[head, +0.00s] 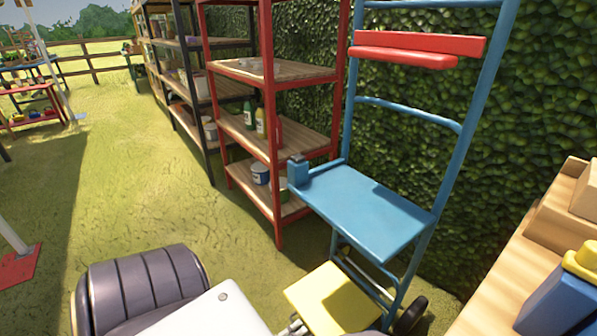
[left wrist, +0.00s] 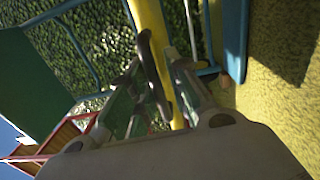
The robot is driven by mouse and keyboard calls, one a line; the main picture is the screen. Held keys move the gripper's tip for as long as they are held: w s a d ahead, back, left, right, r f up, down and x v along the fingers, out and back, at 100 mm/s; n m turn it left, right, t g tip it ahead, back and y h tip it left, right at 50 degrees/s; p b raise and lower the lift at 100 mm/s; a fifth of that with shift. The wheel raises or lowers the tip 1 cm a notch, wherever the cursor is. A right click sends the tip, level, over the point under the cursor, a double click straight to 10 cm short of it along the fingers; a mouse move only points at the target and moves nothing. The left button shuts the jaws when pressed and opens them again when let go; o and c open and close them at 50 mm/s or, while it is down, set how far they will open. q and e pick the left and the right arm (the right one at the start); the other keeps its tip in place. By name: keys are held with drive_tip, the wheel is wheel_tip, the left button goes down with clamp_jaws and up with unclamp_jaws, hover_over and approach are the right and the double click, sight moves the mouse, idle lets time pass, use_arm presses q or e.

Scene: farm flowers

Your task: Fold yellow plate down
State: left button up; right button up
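The yellow plate (head: 333,300) is at the low front of a blue hand truck (head: 412,110), at the bottom of the head view. Its lower edge is partly hidden by my arm. My left gripper (head: 294,328) is at the plate's near left edge, mostly cut off there. In the left wrist view the yellow plate (left wrist: 149,22) shows edge-on as a strip running between the fingers of my left gripper (left wrist: 165,75). The fingers lie against both sides of it. The plate's exact tilt is hard to tell. My right gripper is not in view.
The hand truck's blue shelf (head: 365,212) juts out above the yellow plate. A red-framed rack (head: 270,90) stands close on the left. A wooden surface (head: 500,285) with a blue and yellow object (head: 563,300) is at the right. A hedge is behind. Grass is open at left.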

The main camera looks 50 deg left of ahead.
use_arm(q)
drive_tip(key=s+a, duration=0.1)
drive_tip(key=s, duration=1)
drive_tip(key=shift+s+f, duration=0.3)
drive_tip(key=shift+s, duration=0.1)
idle(0.3)
